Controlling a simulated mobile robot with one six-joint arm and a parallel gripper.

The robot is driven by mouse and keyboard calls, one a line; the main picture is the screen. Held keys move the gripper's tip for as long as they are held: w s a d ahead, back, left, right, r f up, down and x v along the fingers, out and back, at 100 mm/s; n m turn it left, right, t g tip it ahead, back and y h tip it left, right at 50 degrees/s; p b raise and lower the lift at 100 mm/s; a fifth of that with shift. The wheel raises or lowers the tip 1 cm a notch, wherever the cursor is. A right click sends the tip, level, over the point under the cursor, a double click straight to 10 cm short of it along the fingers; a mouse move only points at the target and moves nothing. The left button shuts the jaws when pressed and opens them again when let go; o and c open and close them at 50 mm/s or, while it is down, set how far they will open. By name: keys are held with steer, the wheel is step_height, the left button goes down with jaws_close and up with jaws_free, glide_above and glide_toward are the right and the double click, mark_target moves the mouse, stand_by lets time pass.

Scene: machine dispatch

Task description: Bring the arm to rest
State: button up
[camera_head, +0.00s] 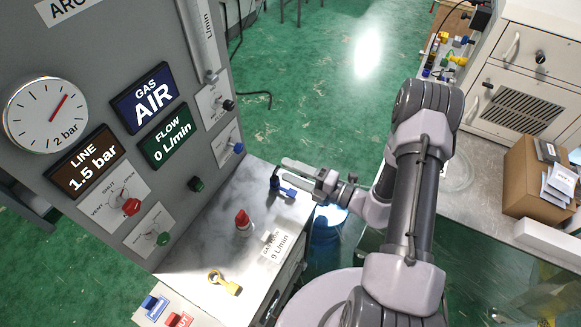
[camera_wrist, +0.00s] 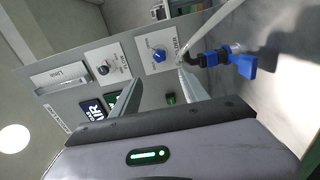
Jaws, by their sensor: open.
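My arm reaches from the lower right of the head view over the edge of a light panel counter (camera_head: 205,262). My gripper (camera_head: 285,173) is near a blue valve handle (camera_head: 288,191) on a hose fitting at the counter's back. In the wrist view my gripper (camera_wrist: 155,100) has its two fingers apart with nothing held between them. The blue handle shows at the upper right (camera_wrist: 243,65), beside the right finger. Whether the finger touches the fitting I cannot tell.
A grey panel (camera_head: 120,60) with a gauge (camera_head: 46,114), displays and knobs stands at the left. A red knob (camera_head: 243,220) and a yellow handle (camera_head: 224,283) are on the counter. A cardboard box (camera_head: 532,180) sits on a bench at the right. Green floor (camera_head: 320,90) behind is mostly clear.

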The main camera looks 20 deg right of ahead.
steer(key=shift+a, duration=0.1)
steer(key=s+a+r+n+g+b, duration=0.4)
steer(key=s+a+r+n+g, duration=0.15)
steer(key=n, duration=0.55)
steer(key=s+a+r+n+g+b, duration=0.3)
steer(key=s+a+r+n+g, duration=0.25)
steer(key=n, duration=0.45)
steer(key=s+d+n+t+h+b, duration=0.2)
steer(key=s+n+h, duration=0.3)
steer(key=n, duration=0.5)
steer(key=s+d+n+t+h+b, duration=0.2)
steer(key=s+d+n+h+b, duration=0.2)
steer(key=n, duration=0.6)
steer(key=shift+s+d+r+h+b, duration=0.35)
steer(key=shift+h+b, duration=0.35)
steer(key=shift+h, duration=0.2)
